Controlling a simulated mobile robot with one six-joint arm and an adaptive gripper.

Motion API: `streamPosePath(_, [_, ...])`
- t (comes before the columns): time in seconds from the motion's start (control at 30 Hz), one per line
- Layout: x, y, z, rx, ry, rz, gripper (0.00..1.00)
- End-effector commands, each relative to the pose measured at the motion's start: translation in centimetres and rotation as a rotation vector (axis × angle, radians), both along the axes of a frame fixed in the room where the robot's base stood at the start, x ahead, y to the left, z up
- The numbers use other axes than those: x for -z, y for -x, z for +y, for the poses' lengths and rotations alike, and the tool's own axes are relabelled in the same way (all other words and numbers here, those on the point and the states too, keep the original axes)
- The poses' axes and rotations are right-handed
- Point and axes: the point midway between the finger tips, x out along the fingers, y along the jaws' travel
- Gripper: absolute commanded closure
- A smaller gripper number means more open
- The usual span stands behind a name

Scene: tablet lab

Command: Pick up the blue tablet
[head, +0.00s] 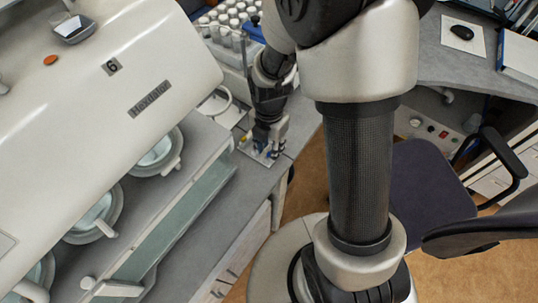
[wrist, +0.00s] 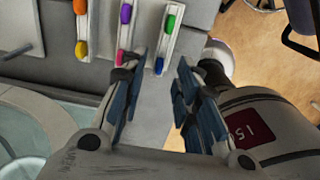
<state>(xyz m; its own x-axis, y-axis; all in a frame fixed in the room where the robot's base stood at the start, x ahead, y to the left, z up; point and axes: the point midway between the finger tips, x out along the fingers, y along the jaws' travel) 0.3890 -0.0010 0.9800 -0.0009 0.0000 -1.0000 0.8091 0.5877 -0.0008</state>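The blue tablet (wrist: 159,66) lies at the near end of a narrow white holder (wrist: 167,45), with a green tablet (wrist: 170,23) at the holder's far end. In the wrist view my gripper (wrist: 160,68) is open and empty. The blue tablet appears between its two fingertips, nearer the left one in the picture; whether the fingers are level with it I cannot tell. In the head view my gripper (head: 266,148) is low over the counter corner, where the tablets are too small to tell apart.
Another holder has orange (wrist: 81,28) and yellow (wrist: 81,48) tablets. A large machine (head: 150,60) stands left; a chair (head: 420,190) stands right.

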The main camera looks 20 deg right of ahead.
Motion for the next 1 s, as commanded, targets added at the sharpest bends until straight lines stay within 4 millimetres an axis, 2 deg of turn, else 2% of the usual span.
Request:
streamPosePath(0.03, [0.96,0.01,0.01,0.0,0.0,0.002,0.71])
streamPosePath(0.1, [1.48,-0.06,0.01,0.0,0.0,0.0,0.71])
streamPosePath(0.37, [1.64,-0.08,0.0,0.0,0.0,-0.001,0.71])
streamPosePath(0.8, [1.61,-0.1,0.0,0.0,0.0,-0.001,0.99])
streamPosePath(1.0, [1.61,-0.1,0.0,0.0,0.0,-0.001,1.0])
